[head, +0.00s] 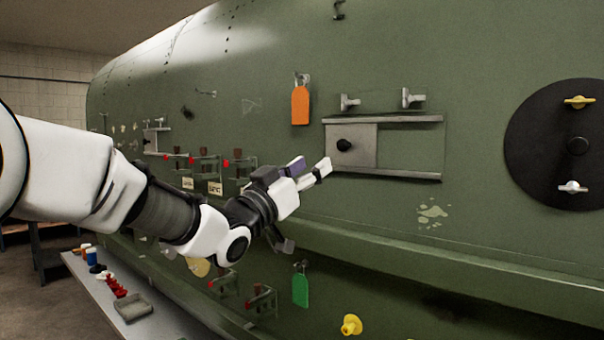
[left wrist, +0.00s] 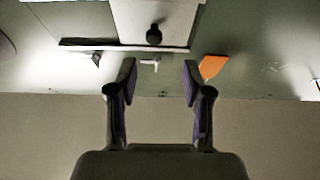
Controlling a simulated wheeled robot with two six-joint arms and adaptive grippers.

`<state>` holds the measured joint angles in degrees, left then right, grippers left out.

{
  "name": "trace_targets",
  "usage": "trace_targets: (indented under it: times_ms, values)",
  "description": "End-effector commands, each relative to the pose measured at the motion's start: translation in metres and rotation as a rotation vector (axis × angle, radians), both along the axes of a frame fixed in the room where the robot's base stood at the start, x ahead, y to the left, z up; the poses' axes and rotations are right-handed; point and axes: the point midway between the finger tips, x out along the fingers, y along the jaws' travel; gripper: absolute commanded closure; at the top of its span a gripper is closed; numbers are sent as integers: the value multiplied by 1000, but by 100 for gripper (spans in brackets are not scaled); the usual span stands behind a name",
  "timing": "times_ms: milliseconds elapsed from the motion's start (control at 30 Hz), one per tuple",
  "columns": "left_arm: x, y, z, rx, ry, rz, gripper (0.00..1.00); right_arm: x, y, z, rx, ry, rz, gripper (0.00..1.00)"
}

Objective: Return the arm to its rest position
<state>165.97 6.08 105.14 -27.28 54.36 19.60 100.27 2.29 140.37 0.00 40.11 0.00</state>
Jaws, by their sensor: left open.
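My left arm (head: 75,175) reaches in from the left in the head view, stretched out in front of the green fuselage (head: 240,60). My left gripper (head: 308,172) is open, its fingers toward the lower left corner of a grey sliding panel (head: 362,147) with a black knob. In the left wrist view the two fingers of the gripper (left wrist: 160,85) stand wide apart with nothing between them. The panel (left wrist: 180,25) with its knob (left wrist: 155,34) shows beyond the fingertips. My right gripper is in neither view.
An orange tag (head: 300,105) hangs left of the panel. A green tag (head: 300,289) and a yellow knob (head: 351,325) are below. A black disc (head: 560,145) is at right. A shelf (head: 170,318) with a tray (head: 132,307) and small parts stands lower left.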

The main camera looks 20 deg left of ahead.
Motion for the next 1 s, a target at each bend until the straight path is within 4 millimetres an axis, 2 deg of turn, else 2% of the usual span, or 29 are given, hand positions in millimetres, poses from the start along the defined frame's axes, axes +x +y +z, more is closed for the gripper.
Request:
trace_targets:
  times_ms: [100, 200, 600, 667, 767, 833, 867, 900, 967, 1000]
  values:
    - [-16, 7, -7, -2, 0, 1, 50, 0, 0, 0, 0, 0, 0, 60]
    - [-21, 8, -9, 0, -1, 0, 50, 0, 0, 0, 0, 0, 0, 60]
    - [-20, 8, -10, 0, 0, 0, 50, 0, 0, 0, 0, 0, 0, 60]
    - [-18, 8, -16, 0, 13, 2, 50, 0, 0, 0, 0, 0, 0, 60]
    - [-7, 8, -51, 2, 81, 13, 50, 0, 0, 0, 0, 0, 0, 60]
    - [6, 9, -97, 3, 170, 28, 50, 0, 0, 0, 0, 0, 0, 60]
    - [10, 9, -121, 5, 218, 36, 50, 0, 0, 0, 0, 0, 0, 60]
    - [16, 10, -156, 6, 287, 48, 50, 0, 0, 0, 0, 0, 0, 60]
    - [19, 10, -212, 14, 396, 67, 50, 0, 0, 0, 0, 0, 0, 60]
    - [18, 11, -249, 18, 470, 79, 50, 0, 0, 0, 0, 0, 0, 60]
